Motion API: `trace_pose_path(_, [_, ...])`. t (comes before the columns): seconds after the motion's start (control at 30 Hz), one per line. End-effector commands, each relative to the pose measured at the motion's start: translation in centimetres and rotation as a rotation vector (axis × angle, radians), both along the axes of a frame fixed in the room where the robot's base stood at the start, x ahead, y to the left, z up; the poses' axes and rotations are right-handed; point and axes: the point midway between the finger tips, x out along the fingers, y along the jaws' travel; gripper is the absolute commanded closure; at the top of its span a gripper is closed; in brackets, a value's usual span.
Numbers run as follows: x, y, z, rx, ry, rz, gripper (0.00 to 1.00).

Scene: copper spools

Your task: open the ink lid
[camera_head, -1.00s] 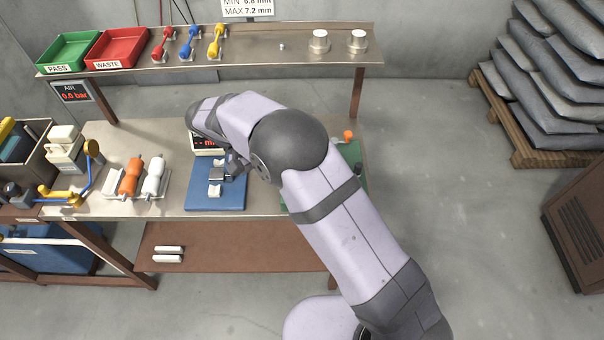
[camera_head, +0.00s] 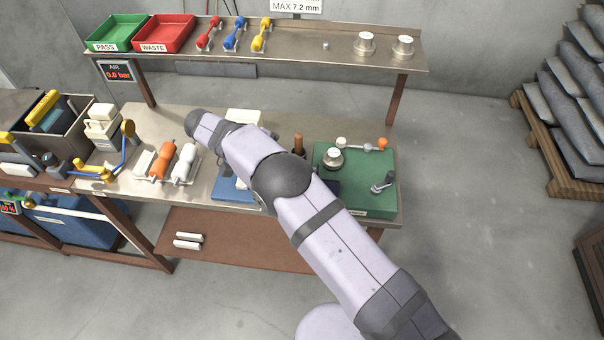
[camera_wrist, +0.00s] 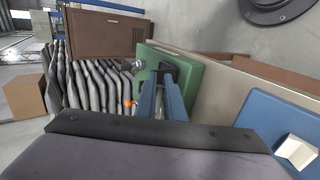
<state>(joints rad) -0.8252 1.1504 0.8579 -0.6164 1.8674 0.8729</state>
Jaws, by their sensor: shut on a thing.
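A dark piece (camera_wrist: 184,70) shows at the fingertips and appears to be the ink lid. The fingers hide most of it, so I cannot tell how far it is raised. My gripper is hidden behind my arm in the head view.
A wooden handle (camera_head: 298,143) stands left of the green mat. A metal weight (camera_head: 333,157), an orange-knobbed lever (camera_head: 381,144) and a clamp (camera_head: 384,182) are on the mat. The blue mat (camera_head: 232,190) lies left, beside the orange and white spools (camera_head: 184,165).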

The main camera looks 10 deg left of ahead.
Motion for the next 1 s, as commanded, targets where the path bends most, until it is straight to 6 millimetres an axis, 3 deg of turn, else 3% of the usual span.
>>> trace_pose_path(0.7, [-0.13,0.14,-0.58,-0.067,0.009,-0.005,1.0])
trace_pose_path(0.8, [-0.12,0.17,-0.56,-0.067,0.008,-0.005,0.72])
trace_pose_path(1.0, [-0.05,0.24,-0.42,-0.064,0.004,-0.003,0.72])
